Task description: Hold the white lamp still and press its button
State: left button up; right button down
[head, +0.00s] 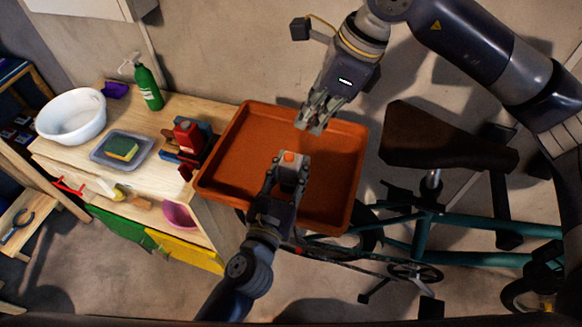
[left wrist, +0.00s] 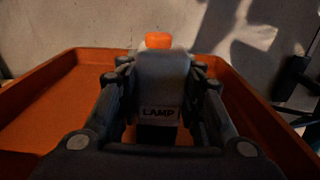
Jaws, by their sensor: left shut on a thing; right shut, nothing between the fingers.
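The white lamp (head: 291,172) has an orange button (head: 290,156) on top. My left gripper (head: 286,178) is shut on the lamp, with a finger on each side. In the left wrist view the lamp (left wrist: 161,78) stands upright between the fingers, its LAMP label facing me and its button (left wrist: 158,40) uncovered on top. The lamp is over the orange tray (head: 237,150); I cannot tell whether it touches the tray floor. My right gripper (head: 310,124) is shut and empty, just above and right of the button in the head view, apart from it.
A wooden workbench left of the tray holds a white bowl (head: 72,117), a green bottle (head: 148,88), a grey tray with a sponge (head: 122,148) and a red tool (head: 188,138). A bicycle (head: 430,215) stands at the right. The wall is behind.

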dwell(0.5)
jog(key=m+t+y, duration=0.3)
jog(key=m+t, duration=0.3)
jog(key=m, duration=0.9)
send_over(293, 154)
jog(key=shift+s+f, duration=0.2)
jog(key=shift+f, duration=1.35)
jog(key=shift+s+f, duration=0.15)
jog(key=shift+f, duration=1.4)
jog(key=shift+f, duration=0.15)
